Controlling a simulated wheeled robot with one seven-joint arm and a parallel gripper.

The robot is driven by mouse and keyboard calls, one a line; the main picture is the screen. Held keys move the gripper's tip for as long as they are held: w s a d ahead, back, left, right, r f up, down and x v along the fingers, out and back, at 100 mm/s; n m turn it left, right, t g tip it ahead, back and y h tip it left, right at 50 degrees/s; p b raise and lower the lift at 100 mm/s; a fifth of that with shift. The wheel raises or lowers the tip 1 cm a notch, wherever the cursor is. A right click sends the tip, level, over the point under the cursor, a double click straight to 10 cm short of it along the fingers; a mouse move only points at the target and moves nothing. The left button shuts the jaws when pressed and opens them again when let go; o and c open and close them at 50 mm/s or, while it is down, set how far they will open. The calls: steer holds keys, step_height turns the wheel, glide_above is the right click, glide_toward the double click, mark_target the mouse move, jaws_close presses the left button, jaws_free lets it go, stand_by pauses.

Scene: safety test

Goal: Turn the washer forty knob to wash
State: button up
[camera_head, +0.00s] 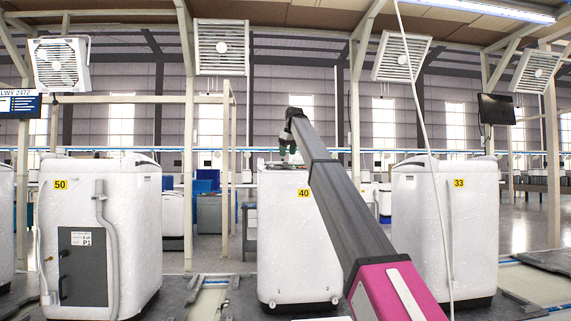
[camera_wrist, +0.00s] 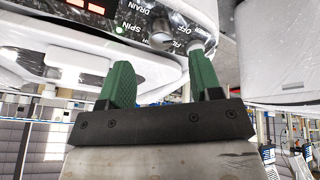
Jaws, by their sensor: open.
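Washer forty (camera_head: 290,235) is a white top-loading machine with a yellow "40" label in the middle of the head view. My gripper (camera_head: 287,150) is above its top, partly behind my arm. In the wrist view my gripper (camera_wrist: 160,64) has two green fingers spread apart with nothing held between them. A roundish grey knob (camera_wrist: 160,41) sits on the dark control panel just beyond the fingertips, near the words SPIN, DRAIN and OFF. The word "wash" is not readable. A pale rounded part (camera_wrist: 197,46) is by the right fingertip; contact cannot be told.
Washer 50 (camera_head: 118,235) stands to the left and washer 33 (camera_head: 442,225) to the right, with gaps between. A pale cable (camera_head: 428,130) hangs in front of washer 33. A lit red display (camera_wrist: 88,6) is on the panel.

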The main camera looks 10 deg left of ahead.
mark_target(285, 165)
steer(key=x, duration=0.5)
steer(key=shift+w+f, duration=0.1)
steer(key=shift+f, duration=0.15)
steer(key=c, duration=0.9)
steer(key=shift+c, duration=0.2)
steer(key=m, duration=0.5)
steer(key=shift+m+t, duration=0.3)
steer(key=shift+m, duration=0.1)
steer(key=m, duration=0.3)
steer(key=m+h, duration=0.1)
steer(key=m, duration=0.2)
steer(key=shift+a+t, duration=0.1)
steer(key=shift+t, duration=0.2)
steer(key=m+h, duration=0.1)
steer(key=m, duration=1.1)
steer(key=shift+h, duration=0.4)
steer(key=shift+m, duration=0.4)
